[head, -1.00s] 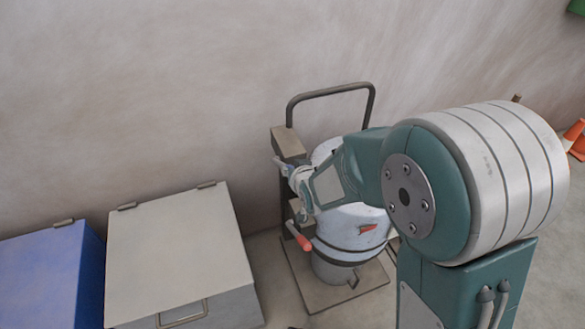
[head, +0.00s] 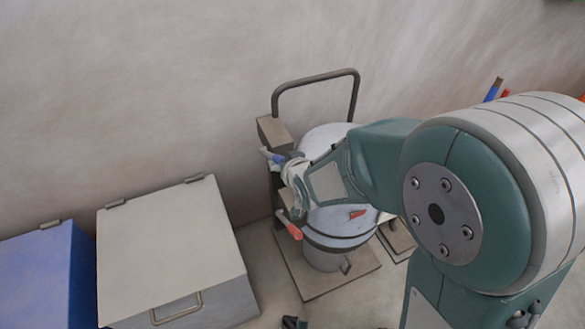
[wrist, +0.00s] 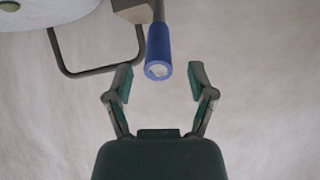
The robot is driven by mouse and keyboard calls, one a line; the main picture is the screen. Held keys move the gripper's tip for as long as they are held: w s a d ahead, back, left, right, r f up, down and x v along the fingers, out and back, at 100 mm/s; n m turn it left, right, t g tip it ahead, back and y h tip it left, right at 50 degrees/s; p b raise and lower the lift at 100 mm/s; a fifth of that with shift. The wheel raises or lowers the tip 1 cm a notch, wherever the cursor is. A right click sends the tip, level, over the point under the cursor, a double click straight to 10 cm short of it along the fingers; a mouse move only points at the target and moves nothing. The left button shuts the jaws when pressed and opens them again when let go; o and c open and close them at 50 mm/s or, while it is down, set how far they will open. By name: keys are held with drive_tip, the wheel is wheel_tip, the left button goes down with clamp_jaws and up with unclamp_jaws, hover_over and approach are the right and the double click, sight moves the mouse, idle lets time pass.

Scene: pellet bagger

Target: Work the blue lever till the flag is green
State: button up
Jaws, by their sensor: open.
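The blue lever (wrist: 159,50) has its end in the gap just ahead of my gripper (wrist: 160,84) in the wrist view. My fingers stand apart on either side of it and do not touch it. In the head view a bit of the blue lever (head: 267,154) shows beside my wrist, at the upper left of the machine (head: 330,140). My fingertips are hard to make out there. A small red mark (head: 357,214) shows on the machine's pale drum; I cannot tell if it is the flag. I see no clear green flag.
A red-tipped handle (head: 290,227) sticks out below my wrist. A bent metal rail (head: 318,77) rises behind the machine, near the wall. A pale lidded box (head: 165,240) and a blue box (head: 40,275) stand at the left. Blue and orange posts (head: 494,88) show behind my arm.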

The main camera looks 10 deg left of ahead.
drive_tip(key=v, duration=0.8)
